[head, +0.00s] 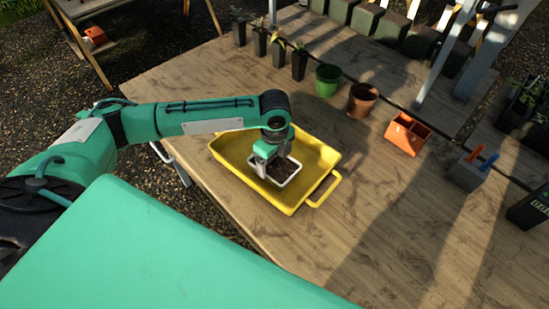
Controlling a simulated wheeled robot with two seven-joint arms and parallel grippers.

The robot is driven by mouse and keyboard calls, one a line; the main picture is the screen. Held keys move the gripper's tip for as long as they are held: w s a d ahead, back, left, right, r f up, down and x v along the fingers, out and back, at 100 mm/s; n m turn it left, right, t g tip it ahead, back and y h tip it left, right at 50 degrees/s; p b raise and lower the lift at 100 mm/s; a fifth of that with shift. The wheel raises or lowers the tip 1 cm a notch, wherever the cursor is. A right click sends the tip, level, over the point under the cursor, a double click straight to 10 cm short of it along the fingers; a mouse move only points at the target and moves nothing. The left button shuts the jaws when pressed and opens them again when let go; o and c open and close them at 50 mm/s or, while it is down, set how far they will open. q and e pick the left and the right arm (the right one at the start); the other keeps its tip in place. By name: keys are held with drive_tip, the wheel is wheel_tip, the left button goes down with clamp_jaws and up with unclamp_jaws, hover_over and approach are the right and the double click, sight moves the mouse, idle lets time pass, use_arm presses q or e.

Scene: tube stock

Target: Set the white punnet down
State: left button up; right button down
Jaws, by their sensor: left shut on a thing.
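The white punnet (292,177) is a small square tub with dark soil in it. It is at the yellow tray (234,162), within the tray's outline; I cannot tell whether it touches the tray floor. My left gripper (264,172) points down and is shut on the punnet's left side. The fingertips are small and partly hidden against the punnet. My right gripper is not in view.
The tray lies on a wooden table (390,195). Along the back stand several black pots (300,64), a green pot (328,80), a brown pot (362,98), an orange divided box (407,134) and a grey holder (466,172). The table's front right is clear.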

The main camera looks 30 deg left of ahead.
sight(275, 163)
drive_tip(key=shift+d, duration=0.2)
use_arm(q)
drive_tip(key=o, duration=1.1)
drive_tip(key=shift+f, duration=0.1)
drive_tip(key=shift+c, duration=0.2)
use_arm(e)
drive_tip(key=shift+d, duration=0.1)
use_arm(q)
drive_tip(key=shift+r, duration=0.4)
wheel_tip(275, 163, up, 12)
drive_tip(key=b, duration=0.1)
drive_tip(key=shift+f, duration=0.25)
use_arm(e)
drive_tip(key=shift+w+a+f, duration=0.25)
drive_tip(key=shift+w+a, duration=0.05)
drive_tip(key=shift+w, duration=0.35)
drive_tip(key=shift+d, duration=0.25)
